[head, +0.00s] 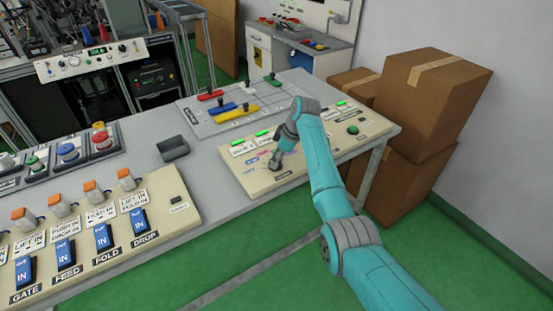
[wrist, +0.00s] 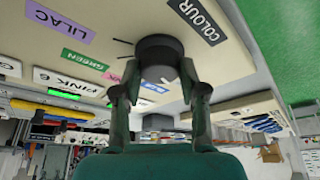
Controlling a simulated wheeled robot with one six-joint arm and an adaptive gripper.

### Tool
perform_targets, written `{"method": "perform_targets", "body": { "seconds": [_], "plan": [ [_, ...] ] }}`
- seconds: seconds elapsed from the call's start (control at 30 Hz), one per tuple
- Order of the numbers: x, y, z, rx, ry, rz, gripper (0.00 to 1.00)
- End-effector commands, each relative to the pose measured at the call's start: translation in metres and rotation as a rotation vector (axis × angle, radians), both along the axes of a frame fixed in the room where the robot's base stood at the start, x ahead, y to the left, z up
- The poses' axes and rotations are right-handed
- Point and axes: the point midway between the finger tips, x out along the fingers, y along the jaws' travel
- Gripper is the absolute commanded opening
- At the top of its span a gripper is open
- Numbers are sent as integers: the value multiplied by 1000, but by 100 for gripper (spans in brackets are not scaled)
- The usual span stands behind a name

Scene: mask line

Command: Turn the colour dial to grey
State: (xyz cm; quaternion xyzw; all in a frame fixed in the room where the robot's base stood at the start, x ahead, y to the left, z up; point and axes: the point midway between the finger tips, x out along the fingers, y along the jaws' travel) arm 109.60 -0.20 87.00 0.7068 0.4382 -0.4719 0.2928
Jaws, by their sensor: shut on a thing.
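The colour dial (wrist: 158,58) is a dark round knob on a cream panel (head: 237,166), beside a black COLOUR label (wrist: 198,20). My gripper (wrist: 159,76) is shut on the dial, one finger on each side. In the head view my gripper (head: 277,160) comes down on the panel and largely covers the dial. LILAC (wrist: 58,22), GREEN (wrist: 85,60) and a partly hidden blue label (wrist: 148,88) show around the dial in the wrist view. I cannot make out a grey label or read the dial's pointer clearly.
Green-lit plates (head: 237,142) and a green button (head: 353,129) share the panel. A rack with coloured handles (head: 236,112) stands behind. A dark tray (head: 172,149) and a switch panel (head: 181,208) lie left. Cardboard boxes (head: 430,95) stand right of the bench.

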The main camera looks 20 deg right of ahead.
Motion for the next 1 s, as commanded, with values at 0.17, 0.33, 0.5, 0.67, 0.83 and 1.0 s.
{"method": "perform_targets", "body": {
  "seconds": [0.17,0.33,0.5,0.67,0.83,1.0],
  "plan": [
    [0,0,-1,-1,1,6,7],
    [0,-1,-1,-1,1,4,7],
    [0,0,-1,-1,1,4,67],
    [0,0,0,-1,1,4,67],
    [0,-1,2,0,-1,4,67],
    [-2,-7,18,-1,-3,4,67]
  ]
}}
